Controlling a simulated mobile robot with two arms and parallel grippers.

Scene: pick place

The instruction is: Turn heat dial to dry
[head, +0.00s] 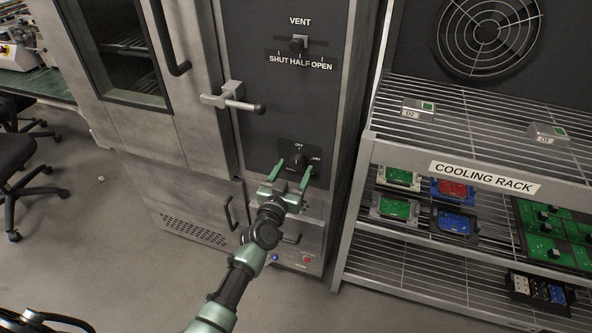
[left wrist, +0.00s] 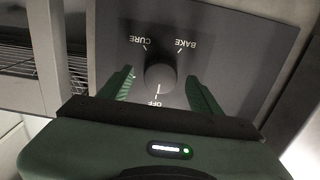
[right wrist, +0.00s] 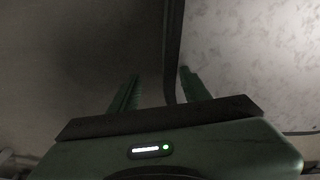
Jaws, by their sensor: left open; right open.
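The heat dial (head: 297,161) is a dark round knob on the oven's dark panel, with OFF above it and DRY to its right in the head view. In the left wrist view the dial (left wrist: 160,77) appears upside down; its white mark points to OFF, and CURE and BAKE show on the far side. The DRY label is hidden there. My left gripper (head: 293,168) is open, its green fingers on either side of the dial, with gaps visible. My right gripper (right wrist: 160,88) is open and shows only in its wrist view.
A vent slider (head: 298,43) and a door handle lever (head: 233,102) sit above the dial. A cooling rack (head: 440,242) with several circuit boards stands close to the right. A dark upright edge (right wrist: 173,50) shows between the right fingers. Open floor lies at left.

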